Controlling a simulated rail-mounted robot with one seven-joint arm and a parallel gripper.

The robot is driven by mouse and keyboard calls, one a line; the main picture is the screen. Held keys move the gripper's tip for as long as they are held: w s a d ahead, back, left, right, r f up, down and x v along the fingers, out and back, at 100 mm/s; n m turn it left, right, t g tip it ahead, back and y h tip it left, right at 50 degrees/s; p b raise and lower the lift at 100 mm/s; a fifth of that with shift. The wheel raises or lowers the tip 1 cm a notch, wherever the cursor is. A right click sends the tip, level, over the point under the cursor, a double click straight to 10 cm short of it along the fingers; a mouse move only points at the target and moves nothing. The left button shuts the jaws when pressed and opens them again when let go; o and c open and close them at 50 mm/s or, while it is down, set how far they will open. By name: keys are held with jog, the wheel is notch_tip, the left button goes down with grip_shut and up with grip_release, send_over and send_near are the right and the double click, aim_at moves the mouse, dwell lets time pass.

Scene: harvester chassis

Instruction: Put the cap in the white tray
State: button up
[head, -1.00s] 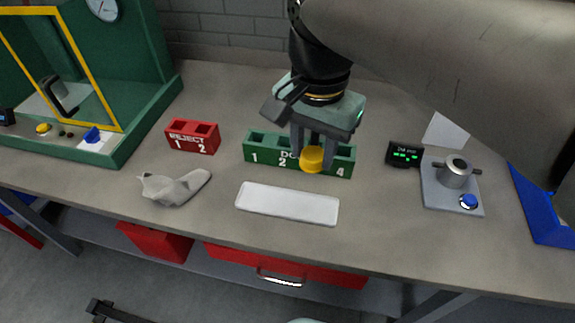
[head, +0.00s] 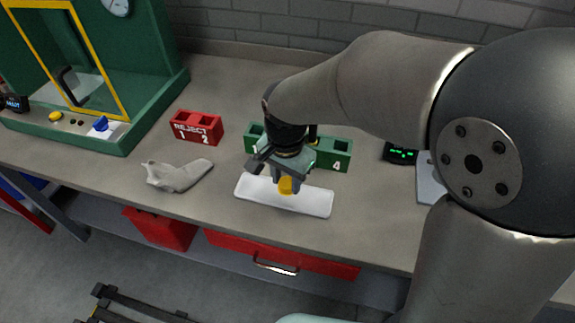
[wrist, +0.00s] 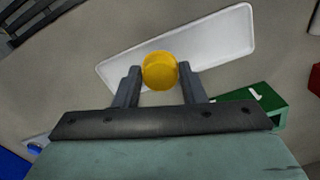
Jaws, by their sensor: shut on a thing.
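The cap is a round yellow piece (head: 286,186), held between the fingers of my gripper (head: 285,182). In the wrist view the yellow cap (wrist: 160,71) sits between the two fingertips, and my gripper (wrist: 160,84) is shut on it. The white tray (head: 318,203) is a long shallow rectangle on the bench. The cap is over the tray's middle in both views; whether it touches the tray floor I cannot tell. My gripper hides part of the tray's back edge in the head view.
A green numbered rack (head: 335,152) stands just behind the tray, partly hidden by my arm. A red reject rack (head: 196,127) and a grey crumpled cloth or glove (head: 180,175) are to the left. A small display (head: 400,152) is at right. Bare bench lies around the tray.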

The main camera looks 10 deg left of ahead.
aim_at(284, 187)
jog(key=shift+w+a+f, duration=0.2)
jog(key=shift+w+f, duration=0.2)
jog(key=shift+f, duration=0.15)
jog(key=shift+w+a+f, duration=0.15)
jog(key=shift+w+f, duration=0.25)
jog(key=shift+f, duration=0.15)
jog(key=shift+w+a+f, duration=0.1)
jog(key=shift+w+f, duration=0.05)
jog(key=shift+f, duration=1.5)
jog(key=shift+f, duration=0.2)
jog(key=o, duration=0.9)
jog(key=shift+o, duration=0.2)
jog(key=shift+r, duration=0.1)
